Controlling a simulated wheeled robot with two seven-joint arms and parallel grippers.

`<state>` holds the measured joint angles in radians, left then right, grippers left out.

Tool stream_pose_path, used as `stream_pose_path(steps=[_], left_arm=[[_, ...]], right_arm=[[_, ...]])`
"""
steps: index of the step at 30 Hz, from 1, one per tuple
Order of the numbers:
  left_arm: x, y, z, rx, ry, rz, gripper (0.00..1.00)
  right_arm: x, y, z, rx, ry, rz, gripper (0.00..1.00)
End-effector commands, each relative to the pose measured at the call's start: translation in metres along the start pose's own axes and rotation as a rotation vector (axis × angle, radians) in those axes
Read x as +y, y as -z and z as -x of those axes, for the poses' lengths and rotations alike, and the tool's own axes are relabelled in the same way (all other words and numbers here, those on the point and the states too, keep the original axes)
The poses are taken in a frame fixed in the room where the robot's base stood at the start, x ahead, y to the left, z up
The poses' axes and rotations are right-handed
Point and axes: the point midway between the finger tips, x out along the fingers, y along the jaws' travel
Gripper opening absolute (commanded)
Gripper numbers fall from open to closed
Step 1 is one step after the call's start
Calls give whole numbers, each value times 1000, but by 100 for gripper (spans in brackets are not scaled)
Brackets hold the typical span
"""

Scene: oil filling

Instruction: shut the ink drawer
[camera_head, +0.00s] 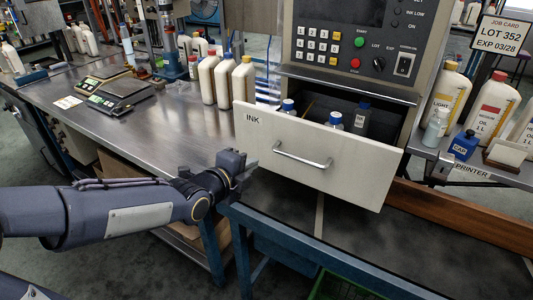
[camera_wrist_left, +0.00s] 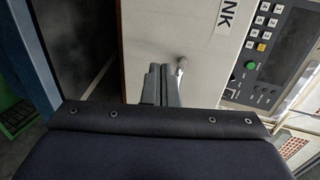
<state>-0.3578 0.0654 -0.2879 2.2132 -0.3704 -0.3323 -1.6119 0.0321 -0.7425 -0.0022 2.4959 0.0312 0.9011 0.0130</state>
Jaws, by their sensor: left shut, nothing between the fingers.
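The ink drawer (camera_head: 350,160) is pulled out of the printer cabinet, with its cream front, INK label and metal handle (camera_head: 303,162) facing me. Several small bottles, some with blue caps (camera_head: 288,106), show inside it. My left gripper (camera_head: 247,170) is shut and empty, just in front of the lower left part of the drawer front. In the left wrist view its fingers (camera_wrist_left: 161,84) lie together before the drawer front (camera_wrist_left: 160,35), near the handle (camera_wrist_left: 181,65). I cannot tell whether they touch it. My right gripper is not in view.
The control panel (camera_head: 340,45) is above the drawer. White bottles (camera_head: 243,82) stand on the steel bench left of it. A blue-framed surface (camera_head: 290,215) lies below the drawer. More bottles (camera_head: 489,103) and a job card (camera_head: 500,35) are at the right.

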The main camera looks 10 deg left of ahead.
Motion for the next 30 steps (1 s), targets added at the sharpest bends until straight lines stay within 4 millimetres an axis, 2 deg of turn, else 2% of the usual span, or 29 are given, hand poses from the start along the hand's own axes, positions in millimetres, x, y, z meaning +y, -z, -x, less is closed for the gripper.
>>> stream_pose_path(steps=[1, 6, 12, 17, 30], left_arm=[[2, 0, -12, 0, -4, -1, 0], [-1, 0, -45, -1, -2, 1, 0], [-10, -1, -69, -2, -1, 4, 0], [-12, -1, -76, -2, -1, 5, 0], [-12, -1, -78, -1, 0, 4, 0]], right_arm=[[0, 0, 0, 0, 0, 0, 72], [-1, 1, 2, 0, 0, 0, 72], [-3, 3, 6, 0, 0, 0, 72], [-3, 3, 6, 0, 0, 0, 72], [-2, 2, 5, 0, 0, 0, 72]])
